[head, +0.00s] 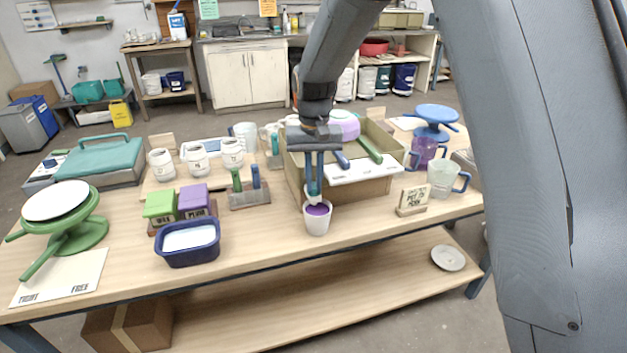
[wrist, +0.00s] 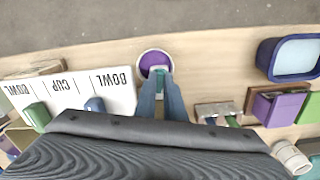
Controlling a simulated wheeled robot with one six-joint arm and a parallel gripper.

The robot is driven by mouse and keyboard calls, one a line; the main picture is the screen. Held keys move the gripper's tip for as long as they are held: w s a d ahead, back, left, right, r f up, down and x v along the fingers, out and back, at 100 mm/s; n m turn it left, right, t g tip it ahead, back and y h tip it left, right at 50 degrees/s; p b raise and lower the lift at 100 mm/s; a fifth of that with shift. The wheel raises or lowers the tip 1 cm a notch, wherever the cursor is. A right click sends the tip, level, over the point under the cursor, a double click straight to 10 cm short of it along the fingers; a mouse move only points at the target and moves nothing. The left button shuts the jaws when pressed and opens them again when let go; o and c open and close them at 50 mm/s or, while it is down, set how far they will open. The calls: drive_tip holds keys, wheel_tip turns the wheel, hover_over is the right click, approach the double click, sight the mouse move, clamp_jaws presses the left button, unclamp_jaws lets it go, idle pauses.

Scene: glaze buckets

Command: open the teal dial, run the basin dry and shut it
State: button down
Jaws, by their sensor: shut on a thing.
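My gripper (head: 314,193) reaches down at the front of the wooden box. In the wrist view its fingers (wrist: 159,74) are closed on a small teal piece (wrist: 158,69), which looks like the teal dial. The fingers hide most of it; how far it is turned cannot be told. Directly below is a white bucket (head: 317,226) with purple glaze inside (wrist: 151,61), near the table's front edge. A lavender and white bowl (head: 343,126), possibly the basin, sits behind at the box. Its inside and level are not visible.
Right of my gripper is a white panel (head: 350,172) lettered BOWL and CUP, with green and blue handles. A small sign (head: 412,200) stands farther right. On the left are a navy tub (head: 187,243) of white liquid, green and purple blocks (head: 193,201) and a green turntable (head: 85,235).

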drive_tip(key=shift+m, duration=0.3)
drive_tip(key=m+p, duration=0.1)
drive_tip(key=m, duration=0.2)
drive_tip(key=shift+w+r, duration=0.1)
drive_tip(key=m+p, duration=0.1)
drive_tip(key=m, duration=0.3)
drive_tip(key=shift+a, duration=0.1)
drive_tip(key=m, duration=0.4)
drive_tip(key=shift+w+p, duration=0.1)
drive_tip(key=shift+p, duration=0.2)
drive_tip(key=shift+m, duration=1.6)
drive_tip(key=shift+w+m, duration=0.1)
drive_tip(key=shift+m, duration=0.2)
drive_tip(key=c, duration=1.8)
unclamp_jaws()
drive_tip(key=shift+c, duration=0.2)
